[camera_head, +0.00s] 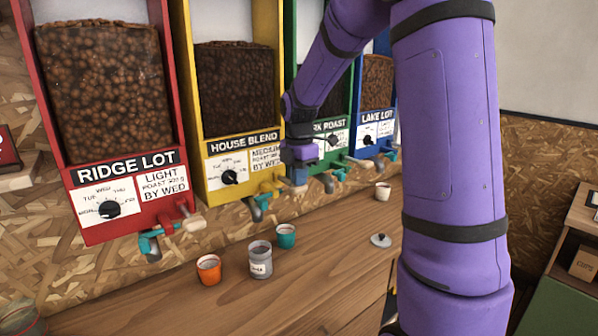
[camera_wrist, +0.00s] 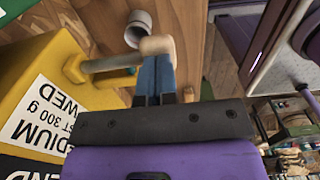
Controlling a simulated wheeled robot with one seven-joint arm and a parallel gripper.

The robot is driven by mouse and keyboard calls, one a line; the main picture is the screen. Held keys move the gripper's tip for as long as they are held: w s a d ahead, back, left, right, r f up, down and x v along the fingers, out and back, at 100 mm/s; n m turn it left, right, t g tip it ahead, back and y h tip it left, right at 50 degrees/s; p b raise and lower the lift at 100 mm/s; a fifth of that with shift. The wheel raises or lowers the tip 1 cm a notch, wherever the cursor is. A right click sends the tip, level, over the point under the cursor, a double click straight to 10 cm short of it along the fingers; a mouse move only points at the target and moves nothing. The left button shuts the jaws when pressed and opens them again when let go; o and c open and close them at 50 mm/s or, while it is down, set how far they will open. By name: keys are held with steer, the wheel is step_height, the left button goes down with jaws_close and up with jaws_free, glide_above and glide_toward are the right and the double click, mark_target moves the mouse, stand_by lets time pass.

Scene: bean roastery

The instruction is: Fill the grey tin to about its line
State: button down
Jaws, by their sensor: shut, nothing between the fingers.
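The grey tin (camera_head: 261,266) with a white label stands upright on the wooden counter in the head view, between an orange tin (camera_head: 208,270) and a teal tin (camera_head: 286,237). It is too small to tell how full it is or where its line lies. My gripper (camera_head: 297,178) is at the right edge of the yellow HOUSE BLEND dispenser (camera_head: 228,160), above the counter. In the wrist view its blue fingers (camera_wrist: 155,72) are shut and empty, with their tips at the pale knob (camera_wrist: 158,45) of a lever on the yellow dispenser. Whether they touch is unclear.
The red RIDGE LOT dispenser (camera_head: 120,195) is at the left; green and blue LAKE LOT (camera_head: 372,135) dispensers are to the right, partly behind my arm. A pale cup (camera_head: 383,191) and a grey lid (camera_head: 380,240) lie farther right. The front counter (camera_head: 310,295) is clear.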

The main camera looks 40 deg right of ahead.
mark_target(301, 194)
steer(key=shift+s+f, duration=0.1)
stand_by(0.3)
steer(key=shift+s+f+t, duration=0.15)
steer(key=shift+f+t, duration=0.35)
steer(key=shift+t, duration=0.15)
steer(key=shift+s+f+t, duration=0.15)
steer(key=shift+f+t, duration=0.3)
steer(key=shift+t, duration=0.2)
steer(key=shift+s+x, duration=0.15)
steer(key=shift+x, duration=0.55)
steer(key=shift+s+x, duration=0.15)
steer(key=shift+x, duration=0.55)
steer(key=shift+f, duration=0.25)
steer(key=shift+s+f, duration=0.1)
steer(key=shift+f, duration=0.05)
stand_by(4.2)
